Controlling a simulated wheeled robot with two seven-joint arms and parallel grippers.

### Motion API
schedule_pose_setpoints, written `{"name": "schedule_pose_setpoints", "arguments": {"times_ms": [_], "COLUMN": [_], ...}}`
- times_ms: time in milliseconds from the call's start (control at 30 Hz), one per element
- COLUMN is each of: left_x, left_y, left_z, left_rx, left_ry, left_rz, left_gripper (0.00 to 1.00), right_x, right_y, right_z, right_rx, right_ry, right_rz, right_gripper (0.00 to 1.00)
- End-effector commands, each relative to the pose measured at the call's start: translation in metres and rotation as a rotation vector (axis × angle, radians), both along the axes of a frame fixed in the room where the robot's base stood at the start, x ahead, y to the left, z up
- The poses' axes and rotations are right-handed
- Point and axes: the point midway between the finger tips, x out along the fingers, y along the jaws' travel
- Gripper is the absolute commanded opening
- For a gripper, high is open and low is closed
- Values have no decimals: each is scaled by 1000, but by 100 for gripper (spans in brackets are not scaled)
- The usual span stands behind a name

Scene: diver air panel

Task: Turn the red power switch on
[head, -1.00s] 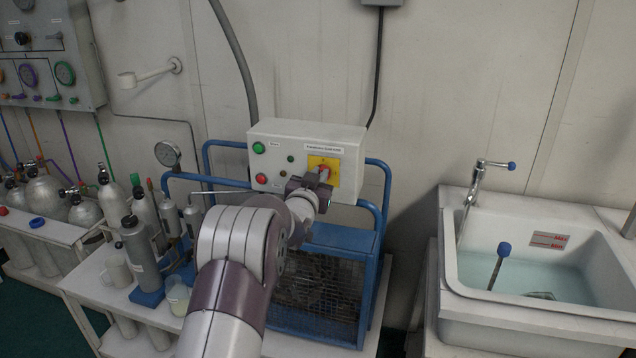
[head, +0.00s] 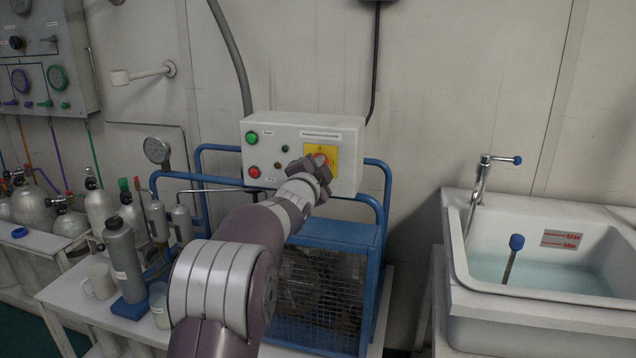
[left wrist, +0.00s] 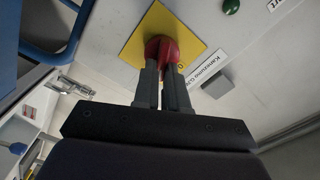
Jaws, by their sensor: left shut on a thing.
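The red power switch (left wrist: 161,49) sits on a yellow square plate (head: 330,148) on the front of a white control box (head: 352,130). My left gripper (left wrist: 163,72) is shut on the switch, with its two grey fingers on either side of the red knob in the left wrist view. In the head view my left gripper (head: 318,166) covers most of the switch, and only a bit of red shows at its tip. The knob's exact angle is hard to tell. My right gripper is not in view.
The box carries a green button (head: 251,138) and a red button (head: 254,172). It sits on a blue-framed caged machine (head: 320,285). Bottles and cylinders stand to the left, a grey bottle (head: 124,258) among them. A water-filled sink (head: 480,310) is at the right.

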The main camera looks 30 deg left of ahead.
Motion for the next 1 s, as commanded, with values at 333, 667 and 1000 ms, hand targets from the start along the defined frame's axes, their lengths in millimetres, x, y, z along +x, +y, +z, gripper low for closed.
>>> {"name": "schedule_pose_setpoints", "arguments": {"times_ms": [333,667,1000], "left_x": [0,0,0], "left_y": [-1,-1,-1], "left_z": [-8,-8,-6], "left_rx": [279,443,494], "left_ry": [67,108,120], "left_rz": [0,0,1], "left_gripper": [0,0,0], "right_x": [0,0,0], "right_y": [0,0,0], "right_z": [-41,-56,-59], "right_rx": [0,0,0], "right_ry": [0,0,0], "right_rz": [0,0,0], "right_gripper": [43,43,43]}}
